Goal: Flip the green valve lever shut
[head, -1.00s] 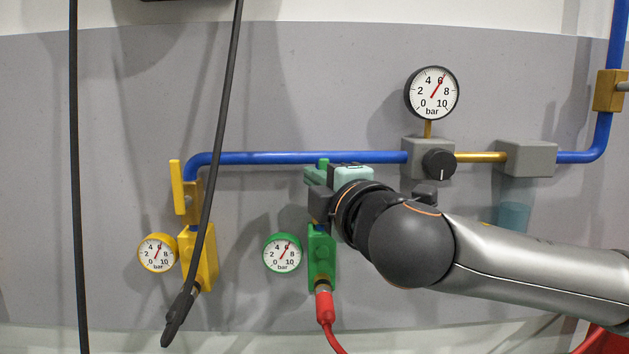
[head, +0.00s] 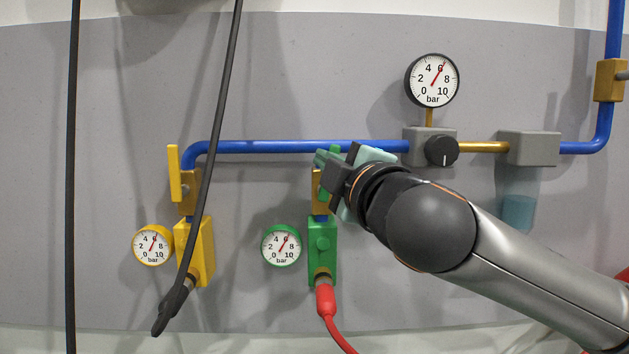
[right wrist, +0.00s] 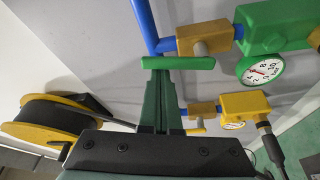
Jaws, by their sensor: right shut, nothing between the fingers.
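The green valve lever (right wrist: 190,63) is a bright green bar in the right wrist view. It lies along the line of its brass valve body (right wrist: 203,38), which sits above the green block (head: 322,250). In the head view only a bit of the lever (head: 336,151) shows behind my gripper. My right gripper (right wrist: 160,76) is shut and empty. Its dark green fingertips are at the lever's upper end, left in the wrist view; whether they touch it I cannot tell. In the head view the gripper (head: 321,158) covers the valve's upper part. My left gripper is not in view.
A yellow lever (head: 173,172) stands upright on the left branch. A blue pipe (head: 270,146) runs behind my gripper. A dark cable (head: 209,150) hangs in front of the yellow valve. A red hose (head: 327,302) leaves the green block. A black knob (head: 442,150) is to the right.

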